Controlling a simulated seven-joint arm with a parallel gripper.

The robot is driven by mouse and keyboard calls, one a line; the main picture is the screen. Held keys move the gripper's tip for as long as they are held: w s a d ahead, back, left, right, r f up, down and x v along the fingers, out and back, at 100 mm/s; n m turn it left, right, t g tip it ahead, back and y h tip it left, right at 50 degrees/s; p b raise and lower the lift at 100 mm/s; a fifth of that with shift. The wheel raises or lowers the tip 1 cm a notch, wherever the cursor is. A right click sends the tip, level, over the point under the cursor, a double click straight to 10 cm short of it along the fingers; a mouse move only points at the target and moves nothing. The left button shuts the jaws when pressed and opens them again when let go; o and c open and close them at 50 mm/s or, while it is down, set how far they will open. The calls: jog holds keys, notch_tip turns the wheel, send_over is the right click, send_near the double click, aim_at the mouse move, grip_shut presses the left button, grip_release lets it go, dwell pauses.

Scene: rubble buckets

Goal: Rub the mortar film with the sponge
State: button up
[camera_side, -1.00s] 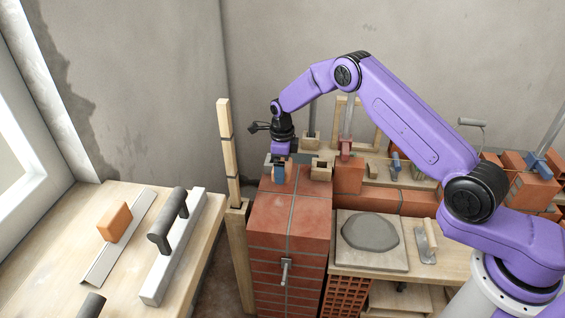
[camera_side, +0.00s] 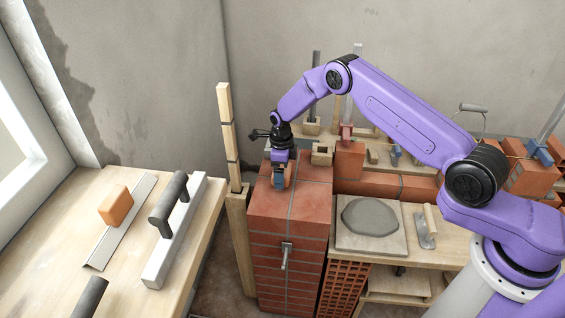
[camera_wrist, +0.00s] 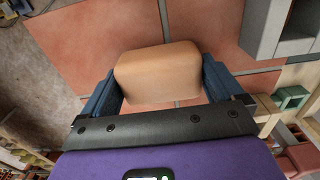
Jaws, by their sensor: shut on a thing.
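My gripper (camera_side: 279,183) is over the top of the brick pier (camera_side: 285,228). In the wrist view my gripper (camera_wrist: 160,88) has its blue fingers shut on a tan, rounded sponge (camera_wrist: 158,70), one finger at each side. Below the sponge in that view are reddish bricks (camera_wrist: 105,35) with pale joints. In the side view the sponge is mostly hidden by the fingers. It is low over the pier's top; I cannot tell whether it touches. I cannot make out a clear mortar film on the bricks; part of the top is hidden by my gripper.
A small wooden block (camera_side: 322,153) stands at the pier's back right. A board with grey mortar (camera_side: 369,216) and a trowel (camera_side: 427,228) lie to the right. The left bench (camera_side: 70,235) holds an orange block (camera_side: 115,205) and a long-handled float (camera_side: 172,235). A wooden post (camera_side: 229,130) rises beside the pier.

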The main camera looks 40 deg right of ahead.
aim_at(279, 194)
jog(key=shift+s+a, duration=1.95)
jog(key=shift+f, duration=0.55)
jog(key=shift+d, duration=0.1)
jog(key=shift+w+d+f, duration=0.1)
jog(key=shift+w+d, duration=1.15)
jog(key=shift+w+d+f, duration=0.1)
jog(key=shift+w+d, duration=0.3)
jog(key=shift+d, duration=0.2)
jog(key=shift+a+r, duration=0.2)
jog(key=shift+r, duration=0.6)
jog(key=shift+s+a, duration=0.1)
